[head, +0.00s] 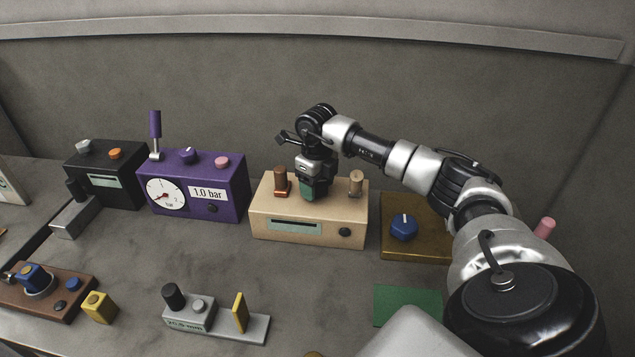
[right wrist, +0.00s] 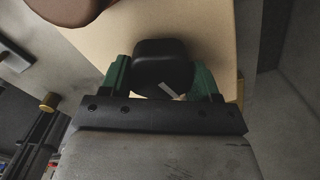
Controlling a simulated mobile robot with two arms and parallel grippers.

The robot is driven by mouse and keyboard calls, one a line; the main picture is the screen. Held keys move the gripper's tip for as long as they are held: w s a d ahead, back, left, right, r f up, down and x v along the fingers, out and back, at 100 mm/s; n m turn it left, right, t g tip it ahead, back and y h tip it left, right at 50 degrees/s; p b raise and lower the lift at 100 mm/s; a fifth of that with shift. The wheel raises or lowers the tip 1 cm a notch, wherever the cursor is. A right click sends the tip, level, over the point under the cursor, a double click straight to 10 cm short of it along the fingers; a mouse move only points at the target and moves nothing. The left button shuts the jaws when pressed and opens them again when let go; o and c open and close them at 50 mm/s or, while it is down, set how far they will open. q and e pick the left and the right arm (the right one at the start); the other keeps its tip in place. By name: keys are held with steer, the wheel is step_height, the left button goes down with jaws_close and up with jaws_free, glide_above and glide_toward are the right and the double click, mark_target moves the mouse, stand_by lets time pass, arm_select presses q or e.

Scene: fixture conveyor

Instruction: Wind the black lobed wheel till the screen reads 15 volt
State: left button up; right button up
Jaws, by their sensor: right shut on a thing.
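The black lobed wheel (right wrist: 161,62) sits on top of a tan box (head: 275,215). In the right wrist view it lies between the two green fingers of my right gripper (right wrist: 163,80), which is shut on it. A short white mark shows near its edge. In the head view my right gripper (head: 312,192) points down onto the box top and hides the wheel. The box's screen (head: 296,225) is a narrow greenish strip on its front; its reading is too small to tell. My left gripper is not in view.
A copper post (head: 281,182) and a tan post (head: 356,183) flank my gripper closely. A purple pressure box (head: 232,195) stands left, a brass plate with a blue knob (head: 404,227) right. A grey fixture (head: 250,328) lies in front, with bare table between.

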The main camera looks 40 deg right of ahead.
steer(key=m+p, duration=0.1)
steer(key=m, duration=0.4)
steer(key=shift+r+m, duration=0.1)
steer(key=shift+m, duration=0.3)
steer(key=m+p, duration=0.1)
steer(key=m, duration=0.4)
steer(key=shift+w+a, duration=0.1)
steer(key=shift+a, duration=0.05)
steer(key=m+p, duration=0.1)
steer(key=m, duration=0.4)
steer(key=shift+w+m, duration=0.1)
steer(key=shift+m, duration=0.3)
steer(key=shift+w+m+p, duration=0.1)
steer(key=shift+m+p, duration=0.6)
steer(key=shift+m, duration=1.5)
steer(key=o, duration=0.9)
step_height(320, 180, up, 11)
steer(key=shift+f+b, duration=0.15)
steer(key=shift+b, duration=0.95)
